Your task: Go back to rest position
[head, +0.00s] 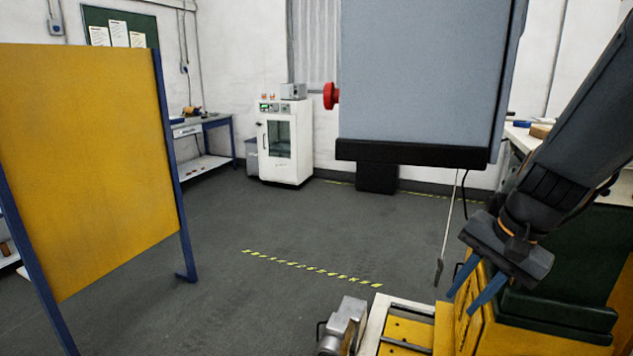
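My gripper (461,303) is at the lower right, at the end of my dark grey arm, which comes down from the upper right. Its two blue fingers point down and to the left. They are spread apart and I see nothing between them. The fingers are in front of the yellow and dark green parts at the lower right; I cannot tell whether they touch them.
A yellow panel (90,160) on blue legs stands at left. A white cabinet (285,145) and a blue-legged bench (190,130) stand behind. The grey floor between is clear, with a yellow-black strip.

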